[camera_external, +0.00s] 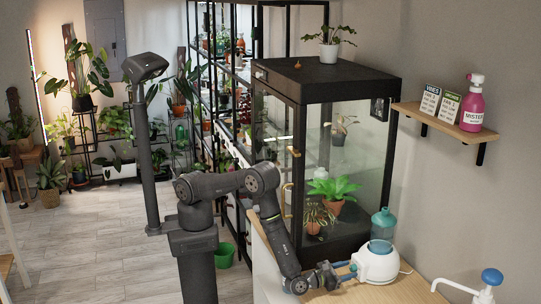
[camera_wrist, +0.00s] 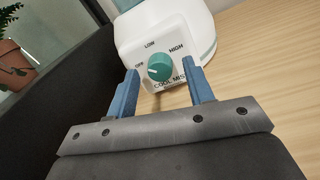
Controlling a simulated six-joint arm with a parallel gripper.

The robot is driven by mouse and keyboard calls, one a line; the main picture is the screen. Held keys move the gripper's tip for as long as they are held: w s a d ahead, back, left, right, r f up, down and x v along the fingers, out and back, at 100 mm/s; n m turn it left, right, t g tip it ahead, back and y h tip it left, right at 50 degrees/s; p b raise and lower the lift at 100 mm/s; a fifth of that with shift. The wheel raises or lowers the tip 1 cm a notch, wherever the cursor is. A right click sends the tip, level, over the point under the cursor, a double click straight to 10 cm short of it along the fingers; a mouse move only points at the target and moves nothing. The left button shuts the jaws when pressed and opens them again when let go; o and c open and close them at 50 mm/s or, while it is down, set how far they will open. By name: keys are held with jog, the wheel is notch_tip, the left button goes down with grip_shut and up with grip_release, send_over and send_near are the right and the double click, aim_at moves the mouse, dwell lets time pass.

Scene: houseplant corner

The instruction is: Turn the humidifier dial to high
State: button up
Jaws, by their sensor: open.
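The humidifier (camera_external: 376,265) is white with a teal tank (camera_external: 383,224) and stands on the wooden counter. Its front panel (camera_wrist: 164,40) shows in the wrist view with the marks OFF, LOW and HIGH around a round teal dial (camera_wrist: 160,67). OFF is at the left, LOW above and HIGH at the right. The dial's pointer is too small to read surely. My gripper (camera_wrist: 165,82) is open, with one blue finger on each side of the dial and visible gaps between. In the external view my gripper (camera_external: 345,271) reaches the humidifier's front from the left.
A black glass cabinet (camera_external: 325,80) with plants stands behind the humidifier. A white pump tap with a blue knob (camera_external: 490,278) is at the lower right. A wall shelf (camera_external: 440,121) holds a pink bottle (camera_external: 472,106).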

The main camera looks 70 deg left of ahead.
jog(key=c, duration=1)
jog(key=shift+m, duration=1.6)
jog(key=o, duration=1)
jog(key=s, duration=1.7)
jog(key=shift+s+d+f, duration=0.1)
jog(key=shift+s+d, duration=0.15)
jog(key=shift+d, duration=0.1)
